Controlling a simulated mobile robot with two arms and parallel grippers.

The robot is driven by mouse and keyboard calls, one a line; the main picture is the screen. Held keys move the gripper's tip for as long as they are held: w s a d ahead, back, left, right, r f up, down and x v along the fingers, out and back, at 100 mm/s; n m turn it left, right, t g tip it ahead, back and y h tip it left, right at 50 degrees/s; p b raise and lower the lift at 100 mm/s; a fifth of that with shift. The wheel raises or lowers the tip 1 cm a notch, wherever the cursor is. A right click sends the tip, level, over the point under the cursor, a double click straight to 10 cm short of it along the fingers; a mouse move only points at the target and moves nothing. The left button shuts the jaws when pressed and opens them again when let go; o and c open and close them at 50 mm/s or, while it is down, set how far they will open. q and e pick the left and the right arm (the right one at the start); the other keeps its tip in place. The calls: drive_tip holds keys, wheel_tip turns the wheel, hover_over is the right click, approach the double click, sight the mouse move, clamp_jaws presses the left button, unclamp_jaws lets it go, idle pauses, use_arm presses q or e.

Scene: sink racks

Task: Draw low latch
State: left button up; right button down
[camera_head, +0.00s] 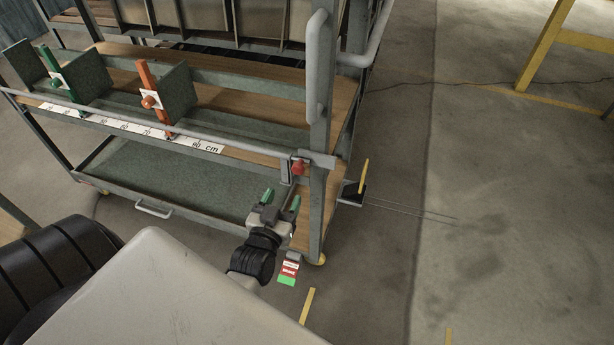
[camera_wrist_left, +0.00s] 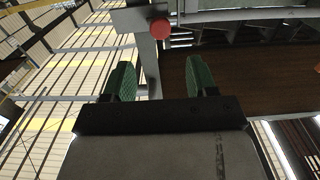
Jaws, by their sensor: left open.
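A red knob (camera_head: 298,167) sits on a small metal bracket at the front right corner of the grey cart, by the upright post. It also shows in the left wrist view as a round red end (camera_wrist_left: 160,28), top centre, beyond the fingertips. My left gripper (camera_head: 281,201) is open with green fingers, just below the knob in the head view and apart from it. In the left wrist view the space between the fingers (camera_wrist_left: 161,75) is empty, and the knob lies between their lines. My right gripper is not in view.
The cart's post (camera_head: 319,130) stands close to the right of my left gripper. An orange handle (camera_head: 145,85) and a green handle (camera_head: 55,72) stand on the wooden shelf behind a ruler strip (camera_head: 130,125). A lower green tray (camera_head: 165,178) lies beneath. Floor to the right is mostly open.

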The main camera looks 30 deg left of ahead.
sight(297, 171)
use_arm(q)
drive_tip(key=x, duration=0.8)
drive_tip(key=shift+w+a, duration=0.1)
drive_tip(key=shift+w, duration=0.25)
drive_tip(key=shift+w+a, duration=0.1)
drive_tip(key=shift+w, duration=0.35)
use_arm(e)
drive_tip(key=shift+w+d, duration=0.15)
